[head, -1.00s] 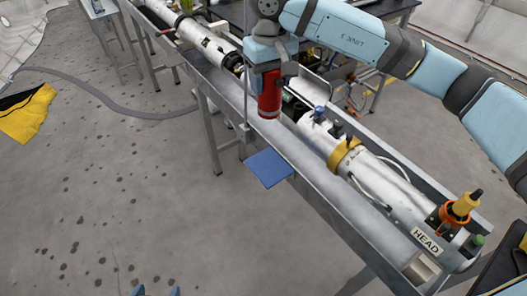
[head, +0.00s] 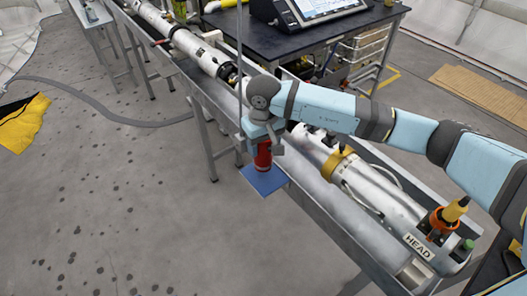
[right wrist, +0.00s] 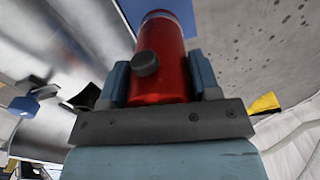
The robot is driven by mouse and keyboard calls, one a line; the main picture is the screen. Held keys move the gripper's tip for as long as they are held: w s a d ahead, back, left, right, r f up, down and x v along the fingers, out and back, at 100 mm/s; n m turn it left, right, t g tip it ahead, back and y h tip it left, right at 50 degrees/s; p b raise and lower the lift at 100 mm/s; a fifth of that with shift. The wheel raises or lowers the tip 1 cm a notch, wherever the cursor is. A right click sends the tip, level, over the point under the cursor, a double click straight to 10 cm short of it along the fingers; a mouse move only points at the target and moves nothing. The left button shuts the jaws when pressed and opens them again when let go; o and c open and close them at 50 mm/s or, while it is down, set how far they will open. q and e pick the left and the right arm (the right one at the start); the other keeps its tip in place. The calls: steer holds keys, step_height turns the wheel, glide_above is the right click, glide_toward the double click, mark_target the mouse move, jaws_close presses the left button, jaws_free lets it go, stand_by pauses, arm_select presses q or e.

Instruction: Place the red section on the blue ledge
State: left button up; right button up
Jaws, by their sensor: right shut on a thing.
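The red section (head: 263,156) is a short red cylinder, upright in the head view, with its lower end over or at the blue ledge. My right gripper (head: 263,143) is shut on its upper part. In the right wrist view the red section (right wrist: 160,65) with a dark knob sits between the two fingers of the gripper (right wrist: 162,82). The blue ledge (head: 268,183) is a flat blue plate at the side of the metal trough; its corner also shows in the right wrist view (right wrist: 183,22). I cannot tell whether the section touches the ledge. My left gripper is not seen.
The long metal trough (head: 330,226) holds a white cylindrical assembly (head: 375,190) marked HEAD, with an orange and yellow fitting (head: 448,216). A dark table (head: 285,45) with a screen stands behind. The floor left of the trough is mostly clear, with a hose (head: 110,112).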

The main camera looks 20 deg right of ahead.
mark_target(263, 153)
step_height(263, 153, down, 4)
steer(key=shift+r, duration=0.25)
steer(key=shift+f, duration=0.3)
steer(key=o, duration=1.2)
steer(key=shift+r, duration=0.15)
steer(key=shift+r+p, duration=0.2)
steer(key=shift+p, duration=0.1)
step_height(263, 153, up, 12)
steer(key=shift+f+b, duration=0.15)
steer(key=shift+b, duration=1.05)
